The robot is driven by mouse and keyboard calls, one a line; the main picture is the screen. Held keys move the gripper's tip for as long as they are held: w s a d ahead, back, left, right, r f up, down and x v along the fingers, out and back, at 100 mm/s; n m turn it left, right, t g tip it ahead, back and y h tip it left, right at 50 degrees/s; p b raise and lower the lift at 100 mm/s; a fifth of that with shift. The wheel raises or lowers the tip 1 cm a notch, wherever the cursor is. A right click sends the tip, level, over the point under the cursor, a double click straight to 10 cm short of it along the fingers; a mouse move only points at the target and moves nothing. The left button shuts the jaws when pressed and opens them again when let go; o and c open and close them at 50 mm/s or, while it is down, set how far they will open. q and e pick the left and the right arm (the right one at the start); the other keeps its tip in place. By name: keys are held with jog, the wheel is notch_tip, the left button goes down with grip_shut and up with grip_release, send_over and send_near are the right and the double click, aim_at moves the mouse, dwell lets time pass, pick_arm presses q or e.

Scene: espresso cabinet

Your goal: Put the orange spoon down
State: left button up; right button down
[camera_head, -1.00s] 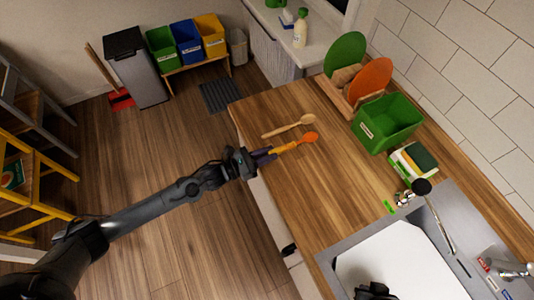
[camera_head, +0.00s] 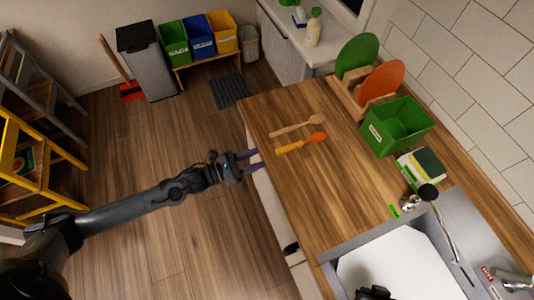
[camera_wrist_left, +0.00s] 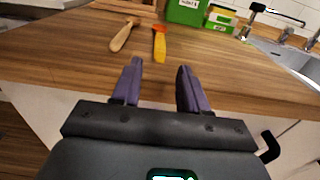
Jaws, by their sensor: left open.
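The orange spoon (camera_head: 300,144), with a yellow-orange handle and an orange bowl, lies on the wooden counter (camera_head: 318,200). It also shows in the left wrist view (camera_wrist_left: 159,43), ahead of the fingertips and apart from them. My left gripper (camera_head: 253,160) is open and empty at the counter's left edge, a short way left of the spoon's handle. Its two purple fingers stand apart in the left wrist view (camera_wrist_left: 160,80). A small dark part of my right gripper (camera_head: 373,293) shows at the bottom edge of the head view; its fingers cannot be made out.
A wooden spoon (camera_head: 297,126) lies just beyond the orange spoon. A green bin (camera_head: 396,127), a rack with a green and an orange plate (camera_head: 382,80), and a sponge (camera_head: 428,162) stand to the right. The sink (camera_head: 400,265) is at the lower right. The near-middle counter is clear.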

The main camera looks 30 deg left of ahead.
pick_arm(q)
jog(key=s+d+n+g+y, duration=0.1)
jog(key=s+n+y, duration=0.4)
jog(key=n, duration=1.1)
jog(key=s+d+f+n+g+y, duration=0.1)
jog(key=s+n+g+y, duration=0.3)
jog(key=n, duration=1.2)
jog(key=s+y, duration=0.1)
jog(key=s, duration=0.2)
jog(key=shift+n+y, duration=0.3)
jog(key=shift+o, duration=0.5)
jog(key=s+a+r+n+g+y, duration=0.1)
jog(key=s+n+g, duration=0.3)
jog(key=s+n, duration=0.5)
jog(key=shift+s+a+n+g, duration=0.4)
jog(key=shift+s+a, duration=0.15)
jog(key=shift+a, duration=0.1)
